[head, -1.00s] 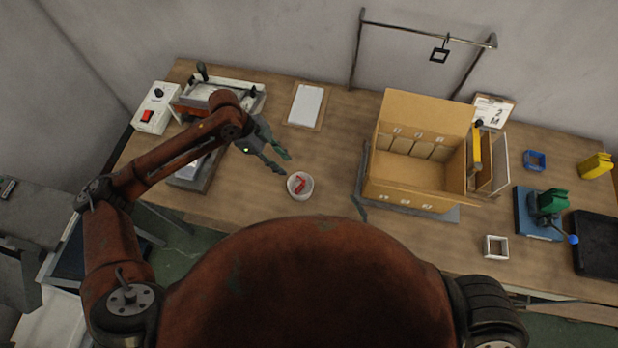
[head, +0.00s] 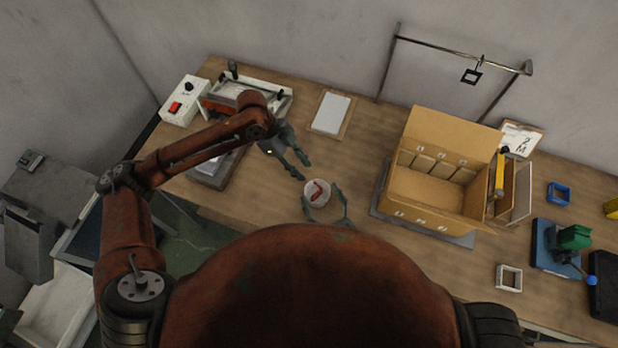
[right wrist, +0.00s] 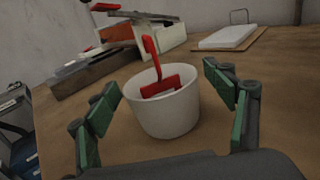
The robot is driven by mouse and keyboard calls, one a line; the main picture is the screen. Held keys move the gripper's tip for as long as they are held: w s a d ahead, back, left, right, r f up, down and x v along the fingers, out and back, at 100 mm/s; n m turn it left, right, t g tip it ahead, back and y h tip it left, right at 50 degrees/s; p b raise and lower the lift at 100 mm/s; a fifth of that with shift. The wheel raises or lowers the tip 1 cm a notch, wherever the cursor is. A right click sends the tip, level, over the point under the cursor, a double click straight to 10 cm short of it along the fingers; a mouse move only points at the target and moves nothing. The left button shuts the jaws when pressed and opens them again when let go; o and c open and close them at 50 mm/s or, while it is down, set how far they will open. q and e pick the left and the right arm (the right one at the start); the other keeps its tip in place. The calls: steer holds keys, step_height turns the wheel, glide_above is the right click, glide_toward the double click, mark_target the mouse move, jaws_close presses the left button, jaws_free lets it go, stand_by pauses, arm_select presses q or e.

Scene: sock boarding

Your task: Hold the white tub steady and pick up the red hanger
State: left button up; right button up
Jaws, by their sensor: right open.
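The white tub (head: 308,198) stands upright on the wooden table; it also shows in the right wrist view (right wrist: 165,117). The red hanger (head: 319,190) sits inside it, its hooked upper part sticking up above the rim in the right wrist view (right wrist: 152,55). The hanger's lower part is hidden by the tub. My left gripper (head: 304,171) is open and empty just beyond the tub, up and left of it in the head view. My right gripper (head: 322,196) is open, its green fingers on either side of the tub's near part, with gaps visible in the wrist view.
An open cardboard box (head: 430,187) stands right of the tub. A white pad on a board (head: 331,113) lies behind it. A press-like device (head: 250,92) and a white switch box (head: 184,101) stand at the left. Bare table lies between tub and box.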

mark_target(313, 182)
steer(key=x, duration=0.7)
steer(key=shift+w+f, duration=0.3)
steer(key=shift+f, duration=0.05)
steer(key=shift+c, duration=0.6)
steer(key=c, duration=1.2)
steer(key=shift+c, duration=0.5)
